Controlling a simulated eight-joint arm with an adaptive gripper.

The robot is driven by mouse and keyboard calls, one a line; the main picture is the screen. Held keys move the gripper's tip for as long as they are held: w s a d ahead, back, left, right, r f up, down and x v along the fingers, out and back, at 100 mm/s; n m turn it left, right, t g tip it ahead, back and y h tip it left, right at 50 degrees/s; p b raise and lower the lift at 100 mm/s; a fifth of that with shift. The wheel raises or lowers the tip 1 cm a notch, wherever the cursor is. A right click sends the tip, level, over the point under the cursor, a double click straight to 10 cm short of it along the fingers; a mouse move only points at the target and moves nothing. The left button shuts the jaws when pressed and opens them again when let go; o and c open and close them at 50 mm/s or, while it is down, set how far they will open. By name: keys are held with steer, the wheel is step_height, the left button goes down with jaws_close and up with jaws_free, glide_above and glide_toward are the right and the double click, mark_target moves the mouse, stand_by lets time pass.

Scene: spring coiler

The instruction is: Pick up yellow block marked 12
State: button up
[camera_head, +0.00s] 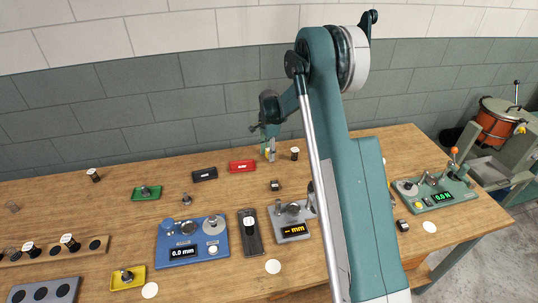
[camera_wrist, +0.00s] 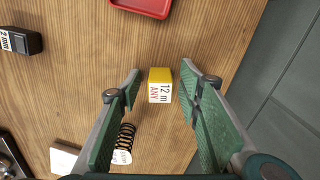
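The yellow block (camera_wrist: 160,85) stands on the wooden table in the wrist view, with a white label on one face reading "12 m" and "ANY". My gripper (camera_wrist: 160,68) is open, with one green finger on each side of the block. A gap of bare table shows between the block and each fingertip, so neither appears to touch it. In the head view my gripper (camera_head: 268,145) points down at the back of the table. The block is mostly hidden by the fingers there.
A black spring with a white tag (camera_wrist: 125,145) lies close to the left finger. A red tray (camera_wrist: 145,6) and a dark labelled block (camera_wrist: 20,41) are nearby. The head view shows a blue gauge (camera_head: 193,240) and a black tray (camera_head: 204,174) on the table (camera_head: 110,215).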

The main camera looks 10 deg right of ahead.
steer(key=shift+c, duration=0.3)
steer(key=c, duration=0.9)
steer(key=shift+r, duration=0.1)
steer(key=shift+r, duration=4.9)
